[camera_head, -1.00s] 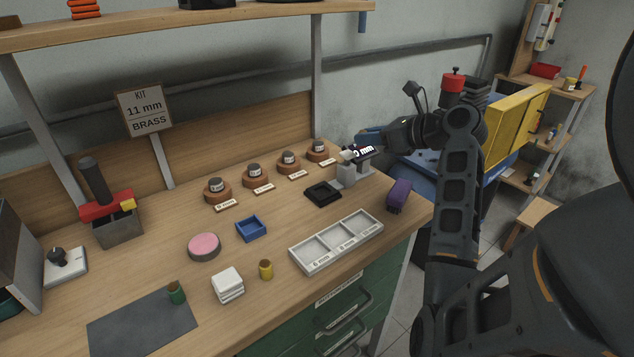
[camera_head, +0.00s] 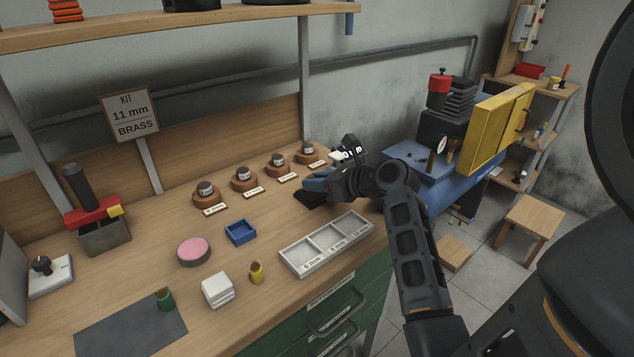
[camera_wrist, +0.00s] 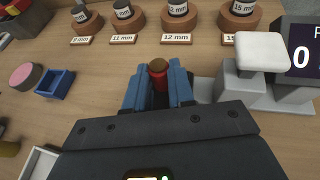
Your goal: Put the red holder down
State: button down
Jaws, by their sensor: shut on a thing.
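The red holder (camera_wrist: 160,80), with a brown round top, is upright between the blue fingers of my gripper (camera_wrist: 159,90) in the wrist view. The fingers are shut on it. The holder cannot be made out there. Whether its foot touches anything is hidden.
A grey measuring stand (camera_wrist: 238,82) with a display is close right of the fingers. Round wooden stands (camera_head: 244,180) line the back.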

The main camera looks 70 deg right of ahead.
jog(key=shift+f, duration=0.6)
jog(key=c, duration=1)
grip_release()
jog(key=shift+o, duration=0.2)
jog(key=shift+d+r, duration=0.1)
jog(key=shift+r, duration=0.2)
jog(key=v, duration=1.2)
jog(key=shift+s+r, duration=0.1)
jog(key=shift+r, duration=0.15)
